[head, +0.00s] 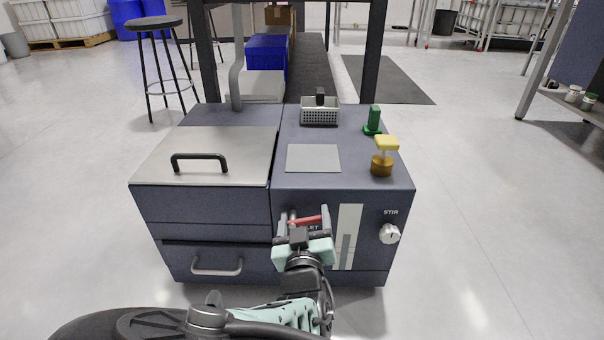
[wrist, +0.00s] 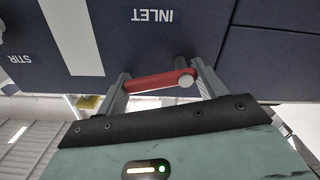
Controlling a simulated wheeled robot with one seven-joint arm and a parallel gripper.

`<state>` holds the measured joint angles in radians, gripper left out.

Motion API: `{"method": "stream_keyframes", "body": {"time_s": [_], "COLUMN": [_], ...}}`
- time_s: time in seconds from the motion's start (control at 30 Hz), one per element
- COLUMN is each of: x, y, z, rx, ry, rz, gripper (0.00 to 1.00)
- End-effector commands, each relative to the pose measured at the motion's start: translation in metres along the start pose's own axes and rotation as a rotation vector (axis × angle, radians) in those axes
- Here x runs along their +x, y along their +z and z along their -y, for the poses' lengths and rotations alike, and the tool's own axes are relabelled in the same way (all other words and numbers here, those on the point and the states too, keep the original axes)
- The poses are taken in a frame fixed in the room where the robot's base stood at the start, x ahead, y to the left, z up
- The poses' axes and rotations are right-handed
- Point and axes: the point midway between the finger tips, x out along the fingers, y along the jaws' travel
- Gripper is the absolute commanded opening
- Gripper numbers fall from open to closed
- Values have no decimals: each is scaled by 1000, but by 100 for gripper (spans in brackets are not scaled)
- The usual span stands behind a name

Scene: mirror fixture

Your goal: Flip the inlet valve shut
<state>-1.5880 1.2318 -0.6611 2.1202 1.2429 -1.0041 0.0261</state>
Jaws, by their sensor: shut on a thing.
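The inlet valve has a red lever (head: 306,221) on the front of the dark blue machine, by the partly covered INLET label. In the wrist view the red lever (wrist: 150,82) lies nearly level, with a round grey pivot at one end, and the INLET label (wrist: 153,16) appears upside down. My gripper (head: 309,216) is at the front panel with one finger at each end of the lever. The wrist view also shows my gripper (wrist: 160,80) shut on the lever, its fingers spanning the lever's length.
The STIR knob (head: 389,234) and a pale vertical strip (head: 347,225) are right of the lever. A drawer handle (head: 217,266) is at lower left. On top are a metal basket (head: 320,112), a green piece (head: 374,120) and a yellow-topped brass piece (head: 384,157). The surrounding floor is open.

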Motion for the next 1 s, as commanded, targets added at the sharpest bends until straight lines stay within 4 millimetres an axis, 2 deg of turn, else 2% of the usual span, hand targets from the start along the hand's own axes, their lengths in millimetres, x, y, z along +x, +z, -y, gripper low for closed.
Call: {"method": "stream_keyframes", "body": {"time_s": [0.03,0.07,0.27,0.57,0.87,0.9,0.97,1.0], "x": [0,0,1,0,0,0,0,0], "y": [0,0,0,6,8,8,8,8], "z": [0,0,-1,-1,0,0,0,0], "rx": [0,0,36,265,283,283,283,282], "ry": [0,0,1,1,1,1,1,1], "rz": [0,0,1,2,0,0,0,0], "gripper": [53,47,47,47,47,76,92,92]}}
